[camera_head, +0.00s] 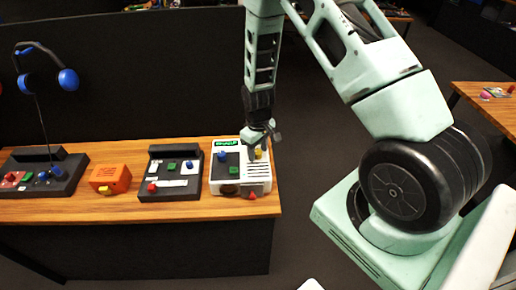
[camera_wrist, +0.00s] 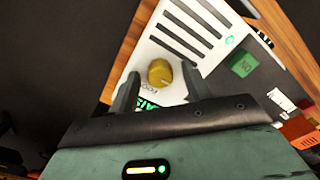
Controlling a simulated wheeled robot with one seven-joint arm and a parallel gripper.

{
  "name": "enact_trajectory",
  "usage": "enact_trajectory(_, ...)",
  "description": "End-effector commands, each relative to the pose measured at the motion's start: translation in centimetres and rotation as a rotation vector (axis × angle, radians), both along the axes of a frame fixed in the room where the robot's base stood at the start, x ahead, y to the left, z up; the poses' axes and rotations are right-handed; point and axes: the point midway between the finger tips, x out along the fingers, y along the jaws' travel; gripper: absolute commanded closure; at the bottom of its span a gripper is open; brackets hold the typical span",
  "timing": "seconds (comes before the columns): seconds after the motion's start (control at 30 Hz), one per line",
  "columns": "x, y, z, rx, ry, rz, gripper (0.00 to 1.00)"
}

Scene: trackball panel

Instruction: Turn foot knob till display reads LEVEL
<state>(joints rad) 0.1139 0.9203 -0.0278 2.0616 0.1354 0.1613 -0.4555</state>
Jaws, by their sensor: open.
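The white panel (camera_head: 258,187) stands at the right end of the wooden bench. Its yellow foot knob (camera_wrist: 160,72) shows in the wrist view, with a lettered label beside it; part of it shows in the head view (camera_head: 258,153). The green-lettered display (camera_head: 229,143) is too small to read in the head view. In the wrist view the display (camera_wrist: 149,103) is partly covered by my gripper; its visible letters look like "RAIS". My gripper (camera_wrist: 160,71) is open above the panel, one finger on each side of the knob in the picture, with gaps showing.
To the left are a dark control box (camera_head: 170,196), an orange box (camera_head: 110,179) and another dark box (camera_head: 43,186). A dark partition stands behind the bench.

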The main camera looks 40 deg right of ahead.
Motion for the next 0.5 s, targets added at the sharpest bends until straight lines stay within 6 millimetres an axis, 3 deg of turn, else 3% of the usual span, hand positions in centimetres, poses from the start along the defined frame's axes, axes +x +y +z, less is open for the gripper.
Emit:
enact_trajectory(0.2, 0.02, 0.0, -0.01, 0.0, 0.0, 0.0, 0.55)
enact_trajectory(0.37, 0.01, 0.0, 0.0, 0.0, 0.0, 0.0, 0.97)
enact_trajectory(0.5, 0.01, -0.01, 0.0, 0.0, 0.0, -0.001, 0.97)
